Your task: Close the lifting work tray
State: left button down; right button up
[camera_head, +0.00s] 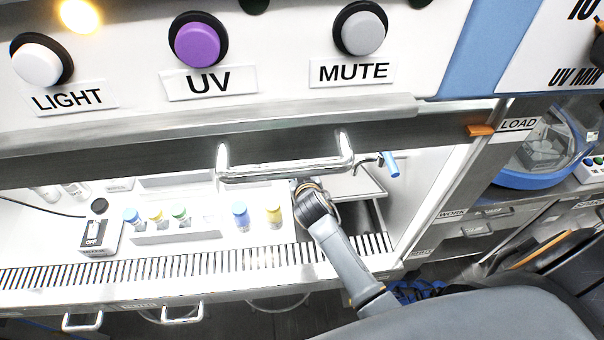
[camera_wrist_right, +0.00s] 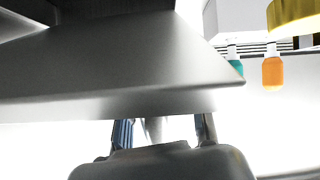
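The work tray (camera_head: 357,187) appears to be the pale metal panel inside the cabinet, just right of my arm and behind the front handle; how far it is raised is unclear. In the right wrist view a large grey tilted metal panel (camera_wrist_right: 120,70) fills the upper part, perhaps the tray. My right arm reaches under the front handle, and its gripper is largely hidden there in the head view. In the wrist view the right gripper (camera_wrist_right: 162,128) has its fingers apart at the base, with their tips hidden behind the panel's edge. My left gripper is not in view.
A shiny bar handle (camera_head: 285,170) spans above my right wrist. A blue-tipped tap (camera_head: 390,164) is to its right. Several capped vials stand left of my arm, the nearest with a yellow cap (camera_head: 274,215). A slotted grille (camera_head: 160,266) runs along the front edge.

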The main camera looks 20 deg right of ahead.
jog(key=v, duration=1.2)
